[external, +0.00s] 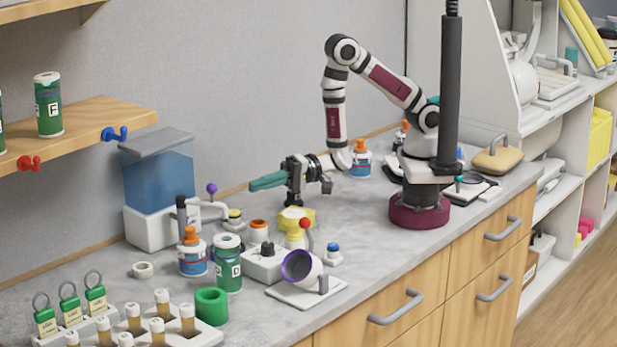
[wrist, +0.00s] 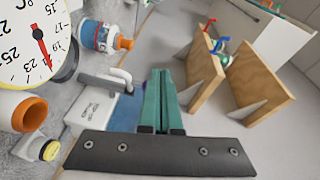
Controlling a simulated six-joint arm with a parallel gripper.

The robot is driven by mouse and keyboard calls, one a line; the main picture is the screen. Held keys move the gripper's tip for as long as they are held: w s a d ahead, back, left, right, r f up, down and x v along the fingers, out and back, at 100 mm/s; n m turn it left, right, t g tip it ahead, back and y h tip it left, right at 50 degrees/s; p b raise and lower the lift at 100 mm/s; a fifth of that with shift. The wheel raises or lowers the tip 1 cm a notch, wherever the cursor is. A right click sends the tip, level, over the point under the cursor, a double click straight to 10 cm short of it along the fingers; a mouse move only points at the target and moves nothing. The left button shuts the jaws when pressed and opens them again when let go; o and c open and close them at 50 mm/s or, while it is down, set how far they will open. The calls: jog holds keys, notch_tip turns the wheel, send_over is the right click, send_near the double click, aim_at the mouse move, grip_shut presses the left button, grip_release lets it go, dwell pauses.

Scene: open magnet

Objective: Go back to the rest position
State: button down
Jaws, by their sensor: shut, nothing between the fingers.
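My gripper (external: 268,181) has green fingers that point left, held level above the counter in the external view. In the wrist view its two green fingers (wrist: 161,102) lie side by side, closed together with nothing between them. My arm reaches left from its dark red base on the counter and bends down at the elbow. The gripper is in the air, to the right of the blue water tank (external: 158,180), and touches nothing that I can see.
Wooden shelves (external: 85,128) jut out at upper left. A black post (external: 451,90) stands by my base.

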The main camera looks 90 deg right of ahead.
jog(key=shift+s+a, duration=0.15)
jog(key=shift+s, duration=0.85)
